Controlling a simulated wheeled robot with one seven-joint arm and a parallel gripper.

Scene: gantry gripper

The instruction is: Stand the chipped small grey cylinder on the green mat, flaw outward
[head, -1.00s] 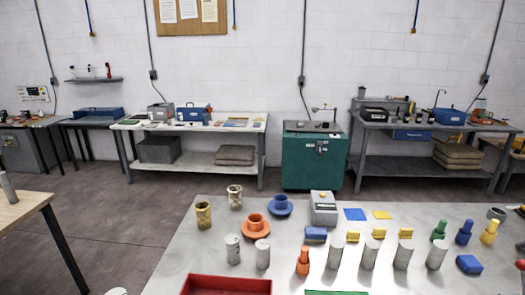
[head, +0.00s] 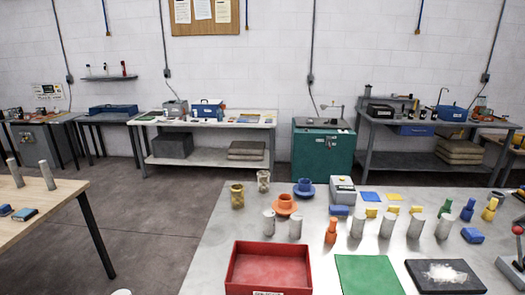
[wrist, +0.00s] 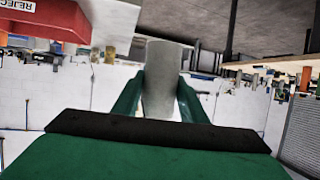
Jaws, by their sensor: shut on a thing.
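In the wrist view my gripper (wrist: 160,98) has green fingers shut on a plain grey cylinder (wrist: 162,65). No chip shows on its visible side. My gripper is not seen in the head view. The green mat (head: 369,276) lies bare on the grey table, at the bottom of the head view. Two shorter grey cylinders (head: 269,222) (head: 295,227) stand behind the red tray. Several taller grey cylinders (head: 387,224) stand in a row behind the mat. I cannot make out a chip on any of them.
The red tray (head: 268,246) is left of the mat; its reject label shows in the wrist view (wrist: 18,5). A dark tray with white powder (head: 445,289) is right of the mat. Orange, blue, green and yellow parts stand farther back. A wooden table (head: 40,205) is at left.

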